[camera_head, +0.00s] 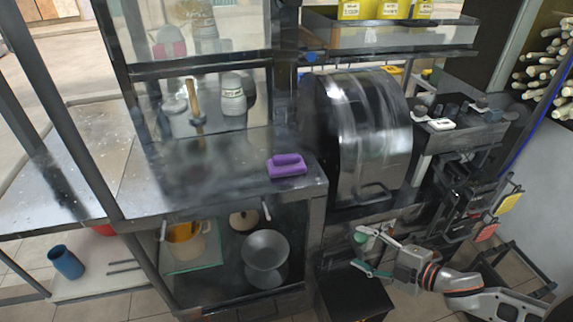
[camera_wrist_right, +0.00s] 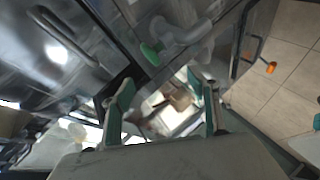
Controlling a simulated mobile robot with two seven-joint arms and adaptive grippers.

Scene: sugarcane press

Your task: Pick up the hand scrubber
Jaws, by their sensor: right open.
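The purple hand scrubber (camera_head: 287,165) lies on the metal counter (camera_head: 235,160) near its right front corner in the head view. My right gripper (camera_head: 359,252) is open and empty, with green-tipped fingers spread apart. It is to the right of the scrubber and lower in the picture, in front of the press machine and apart from the scrubber. In the right wrist view, my right gripper (camera_wrist_right: 165,92) shows two green-padded fingers with nothing between them, and I cannot make out the scrubber there. My left gripper is not in view.
The dark press (camera_head: 360,130) stands right of the scrubber. A wooden-handled tool (camera_head: 193,100) and a grey jar (camera_head: 233,95) stand behind on the counter. A grey bowl (camera_head: 265,250) sits on the shelf below. Counter space left of the scrubber is clear.

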